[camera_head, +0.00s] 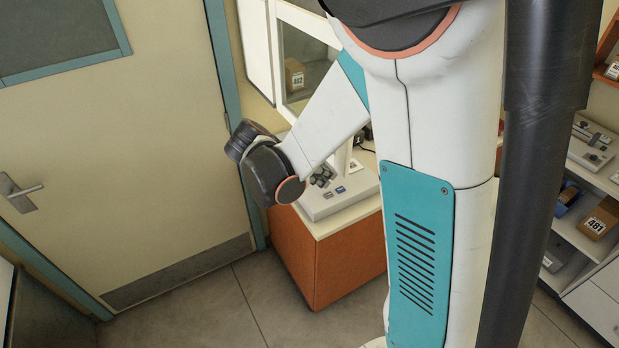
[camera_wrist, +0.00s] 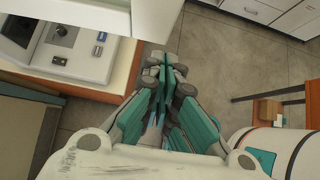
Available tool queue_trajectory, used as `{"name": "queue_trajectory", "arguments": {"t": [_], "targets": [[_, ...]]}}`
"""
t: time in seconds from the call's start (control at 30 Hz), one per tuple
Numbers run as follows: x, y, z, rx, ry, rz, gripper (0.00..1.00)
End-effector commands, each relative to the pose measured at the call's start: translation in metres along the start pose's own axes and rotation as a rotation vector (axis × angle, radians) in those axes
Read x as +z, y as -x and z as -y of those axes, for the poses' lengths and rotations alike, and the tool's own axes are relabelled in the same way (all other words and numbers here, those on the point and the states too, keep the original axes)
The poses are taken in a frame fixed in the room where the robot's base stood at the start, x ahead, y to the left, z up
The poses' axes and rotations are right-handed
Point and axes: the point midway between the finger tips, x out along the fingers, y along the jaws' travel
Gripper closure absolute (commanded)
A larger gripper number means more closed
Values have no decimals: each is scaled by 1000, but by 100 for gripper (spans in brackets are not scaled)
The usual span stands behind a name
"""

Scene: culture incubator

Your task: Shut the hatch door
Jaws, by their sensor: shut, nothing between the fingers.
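The incubator stands on an orange cabinet in the head view. A white-framed glazed panel (camera_head: 305,62) on it looks like the hatch door, and a numbered box (camera_head: 294,74) shows through it. I cannot tell for sure whether this panel is the door or how far it stands open. In the wrist view, a white panel edge (camera_wrist: 157,18) reaches in from the top, just above my fingertips. My gripper (camera_wrist: 164,82) is shut and empty, pointing toward that edge. I cannot tell if it touches. The gripper is hidden in the head view.
A control console (camera_head: 345,196) with a stick and blue buttons sits on the orange cabinet (camera_head: 335,262). A closed room door (camera_head: 130,150) is at left. Shelves (camera_head: 590,240) with boxes stand at right. Grey floor (camera_head: 215,312) is open in front.

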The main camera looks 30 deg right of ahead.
Motion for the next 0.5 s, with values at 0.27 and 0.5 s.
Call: {"name": "queue_trajectory", "arguments": {"t": [0.27,0.5], "targets": [[15,-13,0,0,0,0,100],[15,-14,0,0,0,-1,100]]}}
